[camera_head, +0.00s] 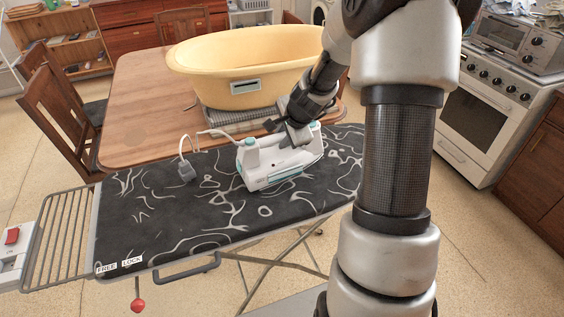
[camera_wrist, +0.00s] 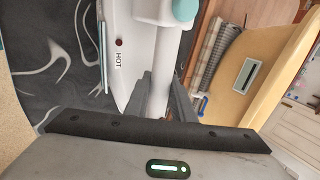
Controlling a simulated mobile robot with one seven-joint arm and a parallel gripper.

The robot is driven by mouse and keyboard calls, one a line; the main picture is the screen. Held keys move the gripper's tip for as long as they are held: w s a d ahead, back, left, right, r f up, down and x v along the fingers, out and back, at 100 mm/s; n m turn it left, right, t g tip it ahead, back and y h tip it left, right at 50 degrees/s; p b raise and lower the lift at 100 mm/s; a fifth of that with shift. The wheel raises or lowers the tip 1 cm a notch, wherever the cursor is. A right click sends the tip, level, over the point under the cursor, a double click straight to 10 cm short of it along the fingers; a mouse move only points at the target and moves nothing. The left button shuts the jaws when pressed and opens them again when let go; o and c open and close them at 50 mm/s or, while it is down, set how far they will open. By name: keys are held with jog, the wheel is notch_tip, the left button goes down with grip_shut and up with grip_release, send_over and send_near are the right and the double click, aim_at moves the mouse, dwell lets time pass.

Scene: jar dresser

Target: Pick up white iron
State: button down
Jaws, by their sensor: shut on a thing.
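The white iron (camera_head: 275,168) with teal accents stands on the black patterned ironing board (camera_head: 150,215). My gripper (camera_head: 291,139) comes down from above and is shut on the iron's handle. In the wrist view, my gripper (camera_wrist: 163,100) has its grey fingers on both sides of the white handle, and the iron (camera_wrist: 125,45) shows a "HOT" label. The head view does not clearly show whether the iron's base touches the board. The fingertips are partly hidden by the handle.
A wooden table (camera_head: 140,95) stands behind the board, with a yellow tub (camera_head: 245,65) on a folded grey cloth (camera_head: 235,117). A metal rack (camera_head: 55,235) extends from the board's left end. A chair (camera_head: 58,110) is at the left, a white oven (camera_head: 485,115) at the right.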

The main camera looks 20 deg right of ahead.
jog(key=shift+w+r, duration=0.1)
jog(key=shift+r, duration=0.3)
notch_tip(320, 180, up, 10)
jog(key=p, duration=0.3)
jog(key=shift+f, duration=0.25)
jog(key=c, duration=2.3)
grip_release()
jog(key=shift+c, duration=1)
